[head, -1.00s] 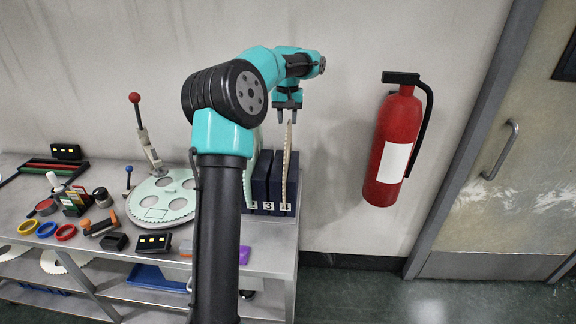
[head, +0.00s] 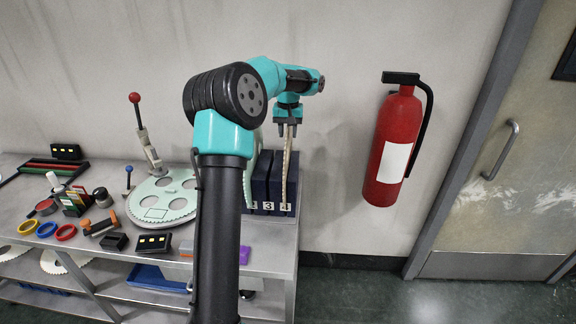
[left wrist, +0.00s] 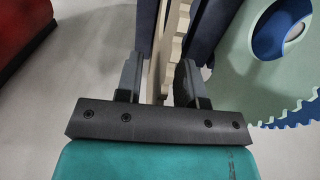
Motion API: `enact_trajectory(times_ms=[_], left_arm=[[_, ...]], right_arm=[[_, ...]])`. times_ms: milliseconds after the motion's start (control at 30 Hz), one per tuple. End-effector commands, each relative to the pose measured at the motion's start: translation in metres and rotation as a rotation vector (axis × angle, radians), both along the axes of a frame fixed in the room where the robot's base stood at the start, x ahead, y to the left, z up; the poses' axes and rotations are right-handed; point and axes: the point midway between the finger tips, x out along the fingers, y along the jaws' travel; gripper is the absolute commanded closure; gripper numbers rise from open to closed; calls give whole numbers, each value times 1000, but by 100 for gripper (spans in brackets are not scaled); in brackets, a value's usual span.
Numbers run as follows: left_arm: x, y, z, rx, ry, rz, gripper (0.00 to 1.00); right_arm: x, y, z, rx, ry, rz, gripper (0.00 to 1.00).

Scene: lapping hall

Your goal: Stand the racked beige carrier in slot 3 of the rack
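The beige carrier (head: 288,172) is a thin, toothed disc seen edge-on. It stands upright in the rack (head: 262,180), above the label 4. Slot 3 lies just left of it, and I see no disc standing above its label (head: 268,206). My left gripper (head: 287,131) is over the top of the beige carrier, pointing down. In the left wrist view the fingers (left wrist: 160,82) stand on either side of the carrier (left wrist: 169,50), with a gap showing, so it looks open. My right gripper is not in view.
Another pale green disc (left wrist: 235,62) stands close to the rack in the left wrist view. A red fire extinguisher (head: 394,130) hangs on the wall to the right.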

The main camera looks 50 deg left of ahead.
Motion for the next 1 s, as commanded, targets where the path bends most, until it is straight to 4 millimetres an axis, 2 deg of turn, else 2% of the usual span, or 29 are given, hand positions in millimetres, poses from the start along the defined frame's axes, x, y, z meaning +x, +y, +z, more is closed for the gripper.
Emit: enact_trajectory(times_ms=[200, 567, 1000], left_arm=[[0, 0, 0, 0, 0, 0, 67], [0, 0, 0, 0, 0, 0, 100], [0, 0, 0, 0, 0, 0, 100]], right_arm=[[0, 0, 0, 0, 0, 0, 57], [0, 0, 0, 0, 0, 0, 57], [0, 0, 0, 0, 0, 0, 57]])
